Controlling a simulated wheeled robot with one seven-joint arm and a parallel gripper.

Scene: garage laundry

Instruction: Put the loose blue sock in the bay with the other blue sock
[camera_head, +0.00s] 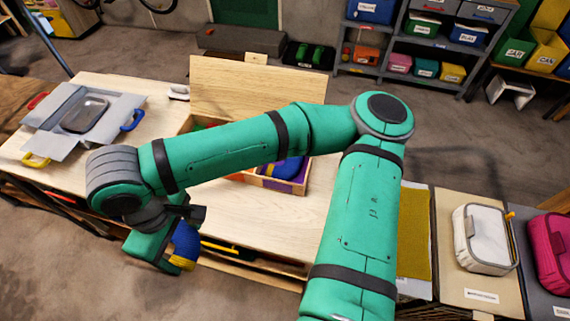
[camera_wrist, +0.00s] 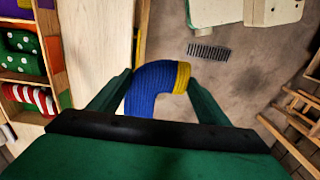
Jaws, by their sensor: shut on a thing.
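My gripper (camera_wrist: 157,90) is shut on a blue sock with a yellow band (camera_wrist: 150,85). In the head view the sock (camera_head: 184,240) hangs in my gripper (camera_head: 176,236) at the front edge of the table, outside the wooden box (camera_head: 299,188). The box stands on the table with its lid raised, and my arm hides much of it. A blue sock (camera_head: 290,167) with some yellow shows in the box's near right part, above something purple. The wrist view shows box bays at left with a green dotted sock (camera_wrist: 22,41) and a red, white and green striped one (camera_wrist: 30,98).
The light tabletop (camera_head: 235,215) is bare in front of the box. A white pouch (camera_head: 484,238) and a pink pouch (camera_head: 552,250) are at right. Shelves with bins (camera_head: 425,50) stand behind.

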